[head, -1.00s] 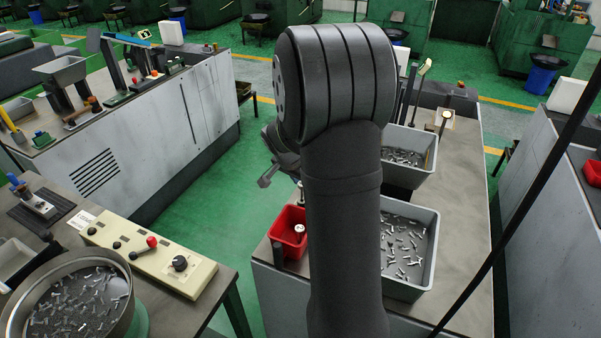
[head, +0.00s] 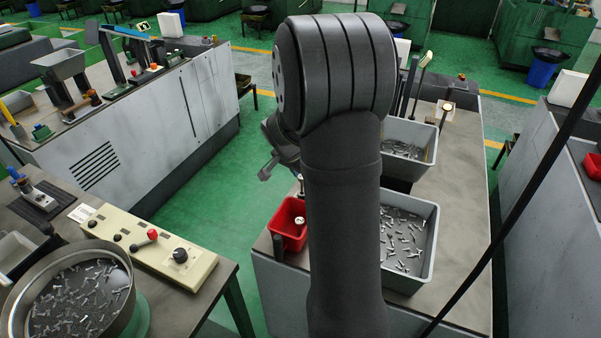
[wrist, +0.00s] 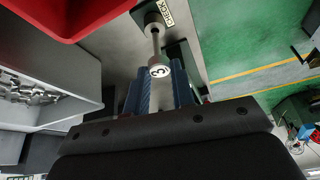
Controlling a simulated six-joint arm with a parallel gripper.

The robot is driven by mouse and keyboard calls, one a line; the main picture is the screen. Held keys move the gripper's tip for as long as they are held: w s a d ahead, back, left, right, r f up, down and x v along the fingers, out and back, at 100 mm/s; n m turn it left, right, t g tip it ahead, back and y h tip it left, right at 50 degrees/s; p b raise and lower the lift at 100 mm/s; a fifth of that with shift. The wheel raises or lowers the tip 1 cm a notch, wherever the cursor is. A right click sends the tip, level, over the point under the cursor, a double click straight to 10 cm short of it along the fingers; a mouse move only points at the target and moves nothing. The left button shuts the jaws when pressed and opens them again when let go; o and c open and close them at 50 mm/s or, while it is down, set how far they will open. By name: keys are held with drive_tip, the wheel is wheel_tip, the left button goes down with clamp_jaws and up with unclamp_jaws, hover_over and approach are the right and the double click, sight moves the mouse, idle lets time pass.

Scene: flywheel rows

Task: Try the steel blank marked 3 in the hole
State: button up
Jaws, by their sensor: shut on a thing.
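In the wrist view my gripper (wrist: 161,84) is shut on a steel blank (wrist: 160,71), held between its two blue fingers. The blank's round end faces the camera and bears a dark mark that looks like a 3. A thin shaft runs from it toward a round fitting (wrist: 153,20) beside a label reading CHECK. I cannot tell whether the blank's far end is in a hole, touching the fitting or short of it. In the head view my arm hides most of the gripper and what it holds.
A red bin (head: 287,226) stands at the bench's front left, also close by in the wrist view (wrist: 70,14). Grey bins (head: 432,240) (head: 431,152) of loose blanks stand beside my arm. The bench top (head: 465,215) is clear on the right.

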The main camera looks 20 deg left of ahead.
drive_tip(key=shift+f, duration=0.75)
idle(0.6)
drive_tip(key=shift+r, duration=0.15)
idle(0.8)
drive_tip(key=shift+r, duration=1.95)
drive_tip(key=shift+w, duration=0.1)
